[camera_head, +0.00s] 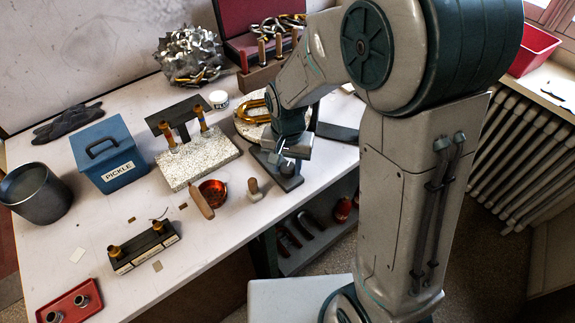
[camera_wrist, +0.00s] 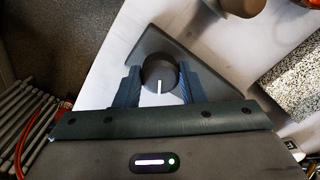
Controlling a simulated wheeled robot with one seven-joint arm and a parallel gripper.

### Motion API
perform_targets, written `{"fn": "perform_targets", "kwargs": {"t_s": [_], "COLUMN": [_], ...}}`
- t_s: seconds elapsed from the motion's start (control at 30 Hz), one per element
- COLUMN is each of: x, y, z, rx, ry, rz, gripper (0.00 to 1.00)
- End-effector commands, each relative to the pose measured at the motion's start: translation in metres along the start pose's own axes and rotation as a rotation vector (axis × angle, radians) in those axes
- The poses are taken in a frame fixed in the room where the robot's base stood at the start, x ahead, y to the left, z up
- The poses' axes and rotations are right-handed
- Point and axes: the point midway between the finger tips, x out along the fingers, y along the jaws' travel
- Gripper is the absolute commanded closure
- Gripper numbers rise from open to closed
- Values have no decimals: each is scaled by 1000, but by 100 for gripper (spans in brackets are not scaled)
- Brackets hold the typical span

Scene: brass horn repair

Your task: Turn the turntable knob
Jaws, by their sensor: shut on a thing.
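The turntable knob (camera_wrist: 159,70) is a round, dark cylinder with a white pointer line, standing on a dark grey wedge-shaped base (camera_wrist: 150,42). In the wrist view the line points toward my gripper's palm. My gripper (camera_wrist: 158,86) has one finger on each side of the knob and is shut on it. In the head view my gripper (camera_head: 288,160) is low over the base (camera_head: 287,182) at the table's right side; I cannot make out the knob clearly there. Behind it is the round pale turntable (camera_head: 243,125) with a brass U-shaped tube (camera_head: 252,112), partly hidden by my arm.
A speckled block (camera_head: 180,170) with brass fittings stands left of my gripper. A red-brown pan (camera_head: 212,192) and a small wooden-topped piece (camera_head: 254,190) lie in front. A blue PICKLE box (camera_head: 107,157) is further left. The front middle of the table (camera_head: 215,240) is clear.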

Motion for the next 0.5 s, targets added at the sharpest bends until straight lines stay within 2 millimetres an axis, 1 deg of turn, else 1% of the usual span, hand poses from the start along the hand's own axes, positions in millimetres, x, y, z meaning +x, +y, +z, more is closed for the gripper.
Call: {"fn": "perform_targets", "kwargs": {"t_s": [0.2, 0.5], "x": [0, 0], "y": [-1, 0], "z": [0, 0], "rx": [201, 425], "ry": [0, 0], "rz": [-1, -1], "gripper": [87, 87]}}
